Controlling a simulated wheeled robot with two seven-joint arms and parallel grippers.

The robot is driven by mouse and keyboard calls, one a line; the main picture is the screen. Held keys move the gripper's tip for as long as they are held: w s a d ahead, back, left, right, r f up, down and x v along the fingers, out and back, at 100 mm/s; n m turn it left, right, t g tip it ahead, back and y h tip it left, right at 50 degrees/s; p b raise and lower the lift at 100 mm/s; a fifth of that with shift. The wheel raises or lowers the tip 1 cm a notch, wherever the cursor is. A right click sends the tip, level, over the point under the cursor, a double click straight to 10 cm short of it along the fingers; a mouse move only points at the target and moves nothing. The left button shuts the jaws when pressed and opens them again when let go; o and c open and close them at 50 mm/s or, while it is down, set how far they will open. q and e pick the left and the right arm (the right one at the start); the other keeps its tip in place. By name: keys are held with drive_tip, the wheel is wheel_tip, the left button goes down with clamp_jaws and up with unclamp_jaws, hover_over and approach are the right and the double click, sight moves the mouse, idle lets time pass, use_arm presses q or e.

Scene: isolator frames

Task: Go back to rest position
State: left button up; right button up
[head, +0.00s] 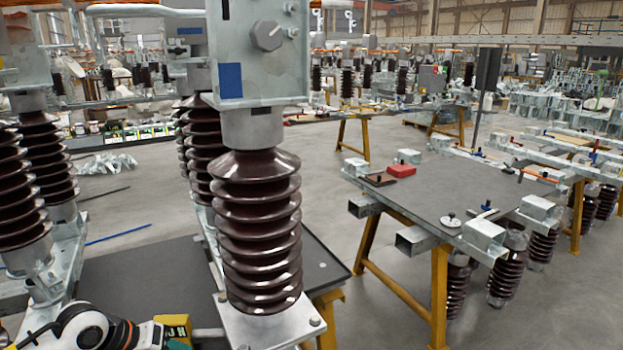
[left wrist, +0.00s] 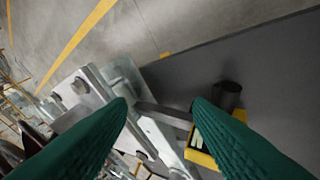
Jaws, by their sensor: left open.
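My left gripper (left wrist: 160,104) shows in the left wrist view as two green ribbed fingers, spread apart with nothing held between them. A grey metal frame (left wrist: 98,100) lies below and beyond the left finger. A yellow object (left wrist: 201,159) with a dark cylinder (left wrist: 229,94) beside it is partly hidden behind the right finger. In the head view, part of my left arm shows at the bottom left edge, next to a yellow block (head: 174,328) with dark lettering. The left fingertips are not clearly visible there. My right arm and gripper are not in view.
A brown ribbed insulator (head: 256,230) stands upright on a metal base in front, under a grey metal box (head: 262,60). More insulators (head: 40,150) stand at left. A dark-topped table (head: 440,195) with yellow legs stands at right. Grey floor lies open between.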

use_arm(q)
drive_tip(key=s+d+r+t+h, duration=0.1)
drive_tip(key=d+r+t+h, duration=0.15)
drive_tip(key=d+h, duration=0.65)
drive_tip(key=d+r+n+t, duration=0.7)
drive_tip(key=r+n, duration=0.2)
drive_tip(key=s+a+f+n+y, duration=0.6)
drive_tip(key=a+f+n+y, duration=0.5)
drive_tip(key=n+y, duration=0.7)
drive_tip(key=s+d+f+n+g+h, duration=0.25)
drive_tip(key=s+f+g, duration=0.35)
drive_tip(key=s, duration=0.3)
drive_tip(key=s+d+f+n+g+h, duration=0.25)
drive_tip(key=s+f+g, duration=0.25)
drive_tip(key=s, duration=0.4)
wheel_tip(320, 180, down, 28)
drive_tip(key=s+g, duration=0.2)
drive_tip(key=s+a+f+g, duration=0.1)
drive_tip(key=s+a+f, duration=0.2)
drive_tip(key=s+f, duration=1.1)
drive_tip(key=shift+s+f+y, duration=0.2)
drive_tip(key=shift+s+y, duration=0.1)
drive_tip(key=shift+s, duration=0.8)
